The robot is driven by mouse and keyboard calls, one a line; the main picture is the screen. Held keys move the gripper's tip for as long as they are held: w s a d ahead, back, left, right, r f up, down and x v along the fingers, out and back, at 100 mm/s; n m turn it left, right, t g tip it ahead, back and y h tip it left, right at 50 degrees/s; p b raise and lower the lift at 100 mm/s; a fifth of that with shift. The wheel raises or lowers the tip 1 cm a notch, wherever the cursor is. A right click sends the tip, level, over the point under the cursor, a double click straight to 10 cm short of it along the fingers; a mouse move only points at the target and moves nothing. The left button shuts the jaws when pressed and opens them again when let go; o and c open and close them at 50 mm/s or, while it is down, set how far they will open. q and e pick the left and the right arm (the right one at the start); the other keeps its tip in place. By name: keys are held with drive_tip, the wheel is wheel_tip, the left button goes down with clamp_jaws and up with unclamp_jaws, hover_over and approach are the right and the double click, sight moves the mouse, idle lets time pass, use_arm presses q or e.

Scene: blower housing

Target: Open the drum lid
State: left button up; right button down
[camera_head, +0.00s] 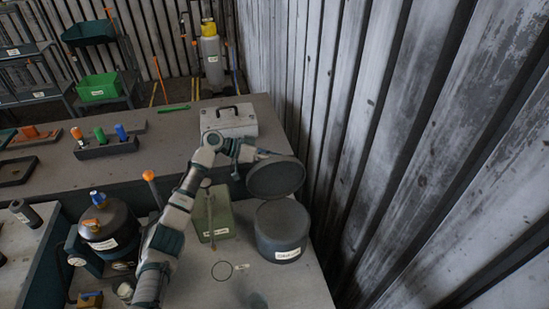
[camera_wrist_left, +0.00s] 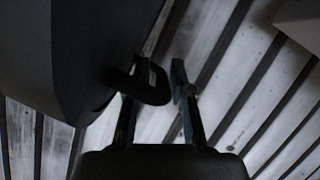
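The dark grey drum (camera_head: 283,238) with a white label stands on the near bench against the corrugated wall. Its round dark lid (camera_head: 275,178) is raised above and behind the drum's top, tilted up. My left arm reaches up from the bottom, and its gripper (camera_head: 259,155) is at the lid's upper left edge. In the left wrist view, the two fingers (camera_wrist_left: 163,68) are apart, with a gap between them. A dark curved handle (camera_wrist_left: 142,87) crosses the left finger and reaches partly into the gap. A large dark surface, seemingly the lid, fills the left. My right gripper is not in view.
A green can (camera_head: 221,215) stands just left of the drum. A light grey case (camera_head: 229,120) sits on the bench behind. A dark pot (camera_head: 108,227) is further left. The corrugated wall (camera_head: 400,130) closes off the right side.

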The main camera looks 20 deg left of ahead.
use_arm(q)
wheel_tip(320, 180, up, 9)
drive_tip(key=shift+w+a+r, duration=0.1)
drive_tip(key=shift+r, duration=0.35)
idle(0.4)
